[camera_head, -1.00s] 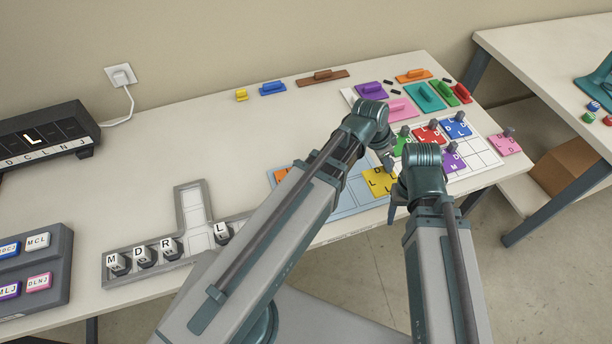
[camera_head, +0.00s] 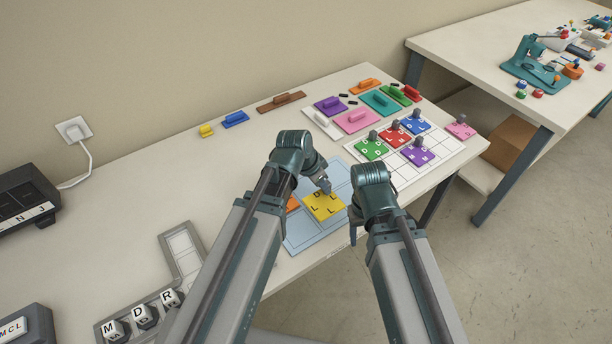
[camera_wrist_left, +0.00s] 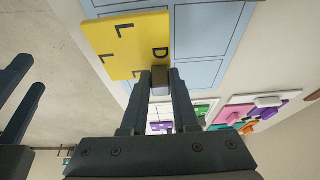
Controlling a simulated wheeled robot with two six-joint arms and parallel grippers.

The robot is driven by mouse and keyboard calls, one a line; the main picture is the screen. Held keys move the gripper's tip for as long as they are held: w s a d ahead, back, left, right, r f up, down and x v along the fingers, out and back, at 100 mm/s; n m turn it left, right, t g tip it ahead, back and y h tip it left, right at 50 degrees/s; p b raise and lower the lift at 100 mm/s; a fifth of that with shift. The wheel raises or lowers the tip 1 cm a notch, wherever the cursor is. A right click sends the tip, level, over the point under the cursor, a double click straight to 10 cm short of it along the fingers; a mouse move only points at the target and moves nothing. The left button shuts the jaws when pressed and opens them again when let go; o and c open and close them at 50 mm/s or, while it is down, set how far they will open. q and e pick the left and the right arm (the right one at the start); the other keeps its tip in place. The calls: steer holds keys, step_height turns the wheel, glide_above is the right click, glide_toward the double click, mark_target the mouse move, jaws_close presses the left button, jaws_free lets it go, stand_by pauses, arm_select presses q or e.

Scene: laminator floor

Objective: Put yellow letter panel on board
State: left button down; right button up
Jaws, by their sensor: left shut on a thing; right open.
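The yellow letter panel (camera_head: 322,206) lies over the light blue sheet (camera_head: 303,243), near the table's front edge; I cannot tell if it touches the sheet. My left gripper (camera_head: 326,188) is shut on the panel's small grey knob. In the left wrist view the panel (camera_wrist_left: 125,45) extends from the fingertips (camera_wrist_left: 160,82). The white gridded board (camera_head: 432,172) is to the right, with green (camera_head: 370,150), red (camera_head: 394,138), blue (camera_head: 416,124) and purple (camera_head: 418,157) panels on it and several bare cells. My right gripper (camera_head: 353,232) is open, low by the front edge, partly hidden.
An orange panel (camera_head: 291,204) shows beside my left arm. A pink panel (camera_head: 461,130) lies at the board's right edge. Handled coloured blocks, such as the pink one (camera_head: 357,120), stand behind the board. Lettered dice (camera_head: 145,316) sit in a grey tray at lower left.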

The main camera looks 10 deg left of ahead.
arm_select(q)
steer(key=w+a, duration=0.3)
steer(key=w, duration=0.2)
steer(key=w+a+f, duration=0.1)
steer(key=w+a, duration=0.1)
steer(key=w, duration=0.1)
steer(key=shift+a+b, duration=0.3)
steer(key=shift+b, duration=0.05)
steer(key=f+b, duration=0.3)
steer(key=shift+w+a+f+b, duration=0.25)
steer(key=shift+w+f+b, duration=0.05)
steer(key=shift+b, duration=0.05)
steer(key=shift+f, duration=0.15)
steer(key=c, duration=0.7)
jaws_free()
